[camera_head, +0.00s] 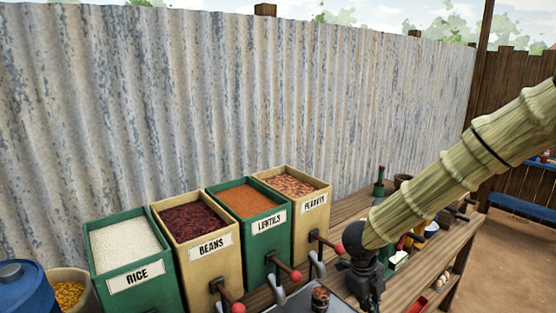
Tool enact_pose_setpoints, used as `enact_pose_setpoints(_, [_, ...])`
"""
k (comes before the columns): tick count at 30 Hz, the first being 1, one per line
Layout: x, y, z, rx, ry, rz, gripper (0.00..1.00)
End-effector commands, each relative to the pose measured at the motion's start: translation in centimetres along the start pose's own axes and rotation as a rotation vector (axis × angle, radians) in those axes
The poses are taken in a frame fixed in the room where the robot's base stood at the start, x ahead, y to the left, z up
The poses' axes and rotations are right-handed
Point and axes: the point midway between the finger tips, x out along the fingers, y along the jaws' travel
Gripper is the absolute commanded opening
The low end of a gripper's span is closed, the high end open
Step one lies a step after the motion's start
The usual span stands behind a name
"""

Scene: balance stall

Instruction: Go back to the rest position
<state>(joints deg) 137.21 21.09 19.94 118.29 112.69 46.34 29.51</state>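My arm reaches in from the right edge and ends in my black gripper (368,290), low in the picture to the right of the bins. It points down above the wooden bench. Its fingers are small and dark, so I cannot tell whether they are open or shut, or whether they hold anything.
Labelled bins of rice (128,270), beans (197,250), lentils (250,225) and peanuts (297,205) stand in a row with red-knobbed levers. A small dark container (320,298) is near my gripper. A corrugated wall (230,100) is behind. A wooden bench (440,255) holds bottles and goods.

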Motion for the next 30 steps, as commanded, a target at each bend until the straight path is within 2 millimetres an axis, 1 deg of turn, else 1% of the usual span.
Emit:
enact_pose_setpoints(1, [2.1,0.3,-0.6,-0.061,0.015,-0.025,0.00])
enact_pose_setpoints(5, [7.1,0.6,-2.2,-0.273,0.045,-0.104,0.00])
enact_pose_setpoints(6, [8.7,0.7,-2.8,-0.345,0.054,-0.126,0.00])
enact_pose_setpoints(11, [14.4,1.8,-4.8,-0.644,0.081,-0.197,0.00])
enact_pose_setpoints(12, [15.8,2.2,-5.3,-0.720,0.086,-0.210,0.00])
enact_pose_setpoints(15, [19.0,3.4,-6.7,-0.914,0.094,-0.236,0.00])
enact_pose_setpoints(17, [20.9,4.4,-7.5,-1.033,0.095,-0.246,0.00])
enact_pose_setpoints(18, [22.1,5.0,-8.1,-1.111,0.095,-0.250,0.00])
enact_pose_setpoints(21, [24.9,7.0,-9.6,-1.308,0.086,-0.253,0.00])
enact_pose_setpoints(23, [26.5,8.3,-10.5,-1.428,0.076,-0.250,0.00])
enact_pose_setpoints(27, [30.0,11.8,-13.2,-1.704,0.037,-0.229,0.00])
enact_pose_setpoints(29, [31.3,13.4,-14.4,-1.820,0.013,-0.216,0.00])
enact_pose_setpoints(30, [32.1,14.6,-15.3,-1.899,-0.006,-0.203,0.00])
